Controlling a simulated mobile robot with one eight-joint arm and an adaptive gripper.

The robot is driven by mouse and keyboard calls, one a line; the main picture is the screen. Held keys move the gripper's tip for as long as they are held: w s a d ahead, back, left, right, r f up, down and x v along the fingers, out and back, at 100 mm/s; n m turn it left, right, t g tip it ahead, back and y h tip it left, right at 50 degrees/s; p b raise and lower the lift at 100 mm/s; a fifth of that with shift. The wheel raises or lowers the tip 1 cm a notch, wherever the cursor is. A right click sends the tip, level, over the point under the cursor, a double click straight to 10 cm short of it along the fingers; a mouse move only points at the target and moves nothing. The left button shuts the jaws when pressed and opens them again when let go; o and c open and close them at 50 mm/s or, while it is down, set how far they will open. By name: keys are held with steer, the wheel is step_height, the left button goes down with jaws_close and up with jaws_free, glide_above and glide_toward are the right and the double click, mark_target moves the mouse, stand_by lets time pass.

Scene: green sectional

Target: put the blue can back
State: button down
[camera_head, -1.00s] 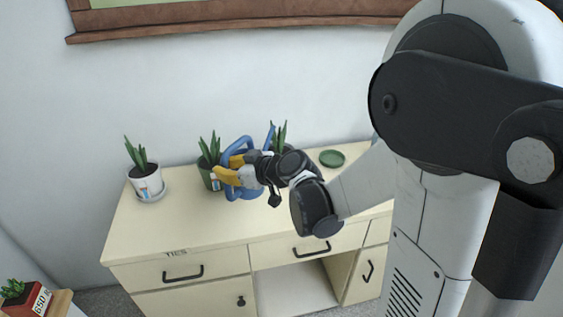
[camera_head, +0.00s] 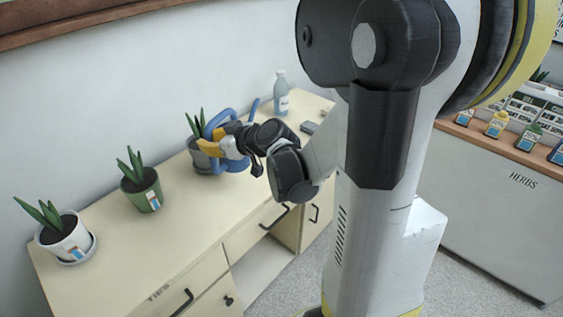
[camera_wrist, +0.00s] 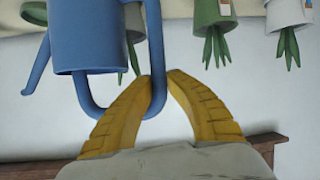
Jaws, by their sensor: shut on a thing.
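The blue can (camera_head: 239,164) is a watering can with a large loop handle and a thin spout. My gripper (camera_head: 223,143) is shut on its handle, with yellow fingers on either side of the loop. In the wrist view the can (camera_wrist: 85,38) hangs left of the fingers (camera_wrist: 160,80), and that picture is upside down. The can is above the cream cabinet (camera_head: 180,225), overlapping a grey potted plant (camera_head: 202,163). I cannot tell whether it touches the pot or the top. My gripper hides part of the can.
A green potted plant (camera_head: 141,189) and a white potted plant (camera_head: 66,240) stand to the left on the cabinet. A clear bottle (camera_head: 281,95) stands at its far end. A herbs counter (camera_head: 495,190) with small bottles is at right.

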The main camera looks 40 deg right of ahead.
steer(key=s+d+r+m+h+p, duration=0.15)
steer(key=s+d, duration=0.25)
steer(key=d, duration=0.9)
steer(key=s+d+r+m+h+p, duration=0.15)
steer(key=s+d, duration=0.35)
steer(key=d, duration=0.8)
steer(key=w+a+f+b, duration=0.6)
steer(key=a+f, duration=0.3)
steer(key=f, duration=0.2)
steer(key=shift+w+b, duration=0.35)
steer(key=shift+w, duration=0.15)
steer(key=c, duration=1.8)
jaws_free()
steer(key=shift+f, duration=0.15)
steer(key=o, duration=0.4)
